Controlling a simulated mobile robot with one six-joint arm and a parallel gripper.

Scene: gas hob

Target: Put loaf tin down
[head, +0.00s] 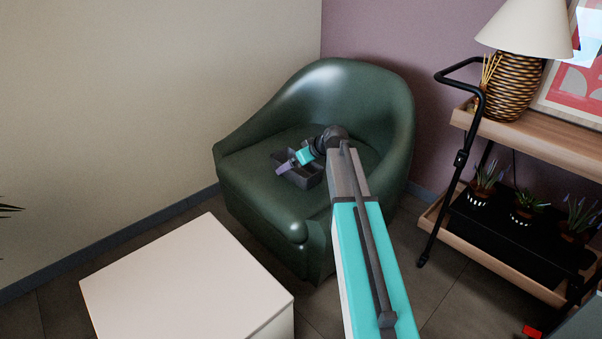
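A dark grey loaf tin (312,179) is at the seat of the green armchair (250,180), small in the head view. I cannot tell whether it rests on the seat cushion or is held just above it. My gripper (285,168) is at the tin, with its fingers over the tin's near left part. My wrist and the fingers cover part of the tin. The fingertips are too small to show whether they are shut on the tin's wall or open around it.
A white box-shaped table (185,280) stands at the front left, its top bare. A wooden shelf unit (545,135) with a lamp (520,75) and potted plants (525,200) is on the right. Walls close in behind the armchair.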

